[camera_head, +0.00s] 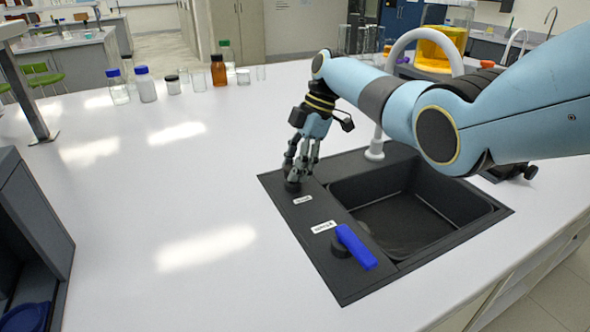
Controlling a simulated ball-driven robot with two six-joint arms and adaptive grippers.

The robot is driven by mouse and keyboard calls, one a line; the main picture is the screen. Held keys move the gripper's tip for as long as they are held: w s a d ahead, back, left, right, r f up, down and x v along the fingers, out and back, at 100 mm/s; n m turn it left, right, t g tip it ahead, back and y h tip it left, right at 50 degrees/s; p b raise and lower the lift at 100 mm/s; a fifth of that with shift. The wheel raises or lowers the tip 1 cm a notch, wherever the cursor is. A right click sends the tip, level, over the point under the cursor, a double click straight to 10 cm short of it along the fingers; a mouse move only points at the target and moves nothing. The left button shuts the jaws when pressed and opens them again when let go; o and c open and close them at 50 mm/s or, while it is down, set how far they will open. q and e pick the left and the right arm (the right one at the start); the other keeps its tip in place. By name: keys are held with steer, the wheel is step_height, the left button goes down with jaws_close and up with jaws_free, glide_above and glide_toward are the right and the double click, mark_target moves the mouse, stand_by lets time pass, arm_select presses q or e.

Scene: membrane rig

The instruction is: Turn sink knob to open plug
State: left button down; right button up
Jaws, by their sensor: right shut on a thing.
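The black sink (350,285) is set into the white counter, with its basin (410,210) on the right and a flat strip on the left. A small black round knob (292,187) sits at the far end of that strip. My right gripper (296,176) points down over this knob with its fingers shut around it. The fingers hide much of the knob. A blue lever (356,247) on a dark round base sits at the near end of the strip, apart from the gripper. White labels lie beside both; their text is too small to read. My left gripper is out of view.
A white curved faucet (375,150) stands behind the basin, partly hidden by my right arm. Several bottles and jars, including a brown bottle (218,70), stand at the back left. A dark box (30,240) stands at the left edge. The counter's middle is clear.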

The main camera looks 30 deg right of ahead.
stand_by(0.4)
steer(key=o, duration=1.2)
steer(key=shift+c, duration=0.2)
steer(key=v, duration=1.2)
steer(key=shift+r, duration=0.1)
